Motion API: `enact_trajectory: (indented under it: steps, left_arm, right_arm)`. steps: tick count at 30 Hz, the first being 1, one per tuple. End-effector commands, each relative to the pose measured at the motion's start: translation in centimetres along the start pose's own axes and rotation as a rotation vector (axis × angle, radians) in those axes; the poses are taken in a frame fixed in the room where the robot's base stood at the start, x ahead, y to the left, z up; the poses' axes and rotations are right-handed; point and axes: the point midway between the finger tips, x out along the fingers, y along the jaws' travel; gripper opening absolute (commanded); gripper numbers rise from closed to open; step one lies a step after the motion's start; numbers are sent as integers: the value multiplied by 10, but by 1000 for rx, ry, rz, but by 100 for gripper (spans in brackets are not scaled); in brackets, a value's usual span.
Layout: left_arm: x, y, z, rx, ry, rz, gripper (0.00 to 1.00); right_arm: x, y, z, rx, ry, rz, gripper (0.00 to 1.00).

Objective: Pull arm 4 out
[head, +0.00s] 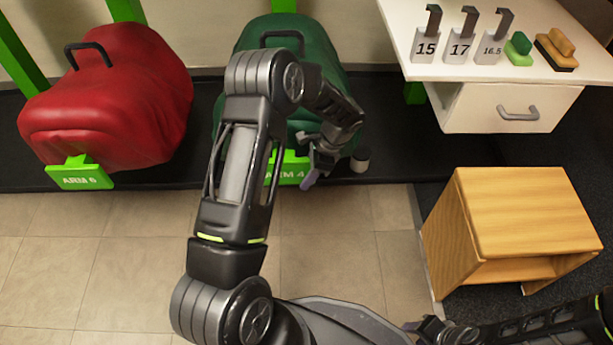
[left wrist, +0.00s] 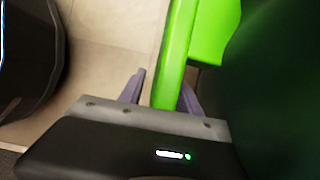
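The arm 4 sign (head: 291,173) is a bright green plate low at the front of the green covered saddle (head: 285,35). My left arm hides part of it. My left gripper (head: 312,180) hangs at the sign's right end. In the left wrist view, a bright green bar (left wrist: 176,50) runs between the two purple-grey fingers of my left gripper (left wrist: 163,92). The fingers are apart, with a gap beside the bar at the left finger. A green plate (left wrist: 214,32) joins the bar. My right gripper (head: 432,328) is low at the right, its fingers unclear.
A red covered saddle (head: 110,100) with an arm 6 sign (head: 80,173) stands at left. A white counter (head: 415,65) with numbered gauges (head: 460,45) is at upper right. A wooden stool (head: 525,205) stands below it. The tiled floor (head: 335,245) in front is clear.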

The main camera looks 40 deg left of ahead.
Motion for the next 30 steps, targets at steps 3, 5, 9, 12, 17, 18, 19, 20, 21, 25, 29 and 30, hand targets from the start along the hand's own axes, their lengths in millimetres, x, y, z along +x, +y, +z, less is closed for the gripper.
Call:
enact_trajectory:
  steps: [3,5,9,12,17,18,19,20,21,25,29,30]
  left_arm:
    - [1,0,0,0,0,0,40]
    - [1,0,0,0,0,0,40]
    - [1,0,0,0,0,0,35]
    - [0,0,0,0,0,0,27]
    - [0,0,0,0,0,0,14]
    - [0,0,0,0,0,0,11]
    - [0,0,0,0,0,0,8]
    - [0,0,0,0,0,0,6]
    - [0,0,0,0,0,0,2]
    - [0,0,0,0,0,0,0]
    - [0,0,0,0,0,0,0]
    - [0,0,0,0,0,0,0]
  right_arm:
    - [0,0,0,0,1,0,36]
    - [0,0,0,0,1,0,36]
    - [0,0,0,0,1,0,36]
    - [0,0,0,0,1,0,36]
    - [0,0,0,0,1,0,36]
    - [0,0,0,0,1,0,36]
    - [0,0,0,0,1,0,36]
    - [0,0,0,0,1,0,36]
    - [0,0,0,0,1,0,36]
    - [0,0,0,0,1,0,36]
    - [0,0,0,0,1,0,36]
    - [0,0,0,0,1,0,36]
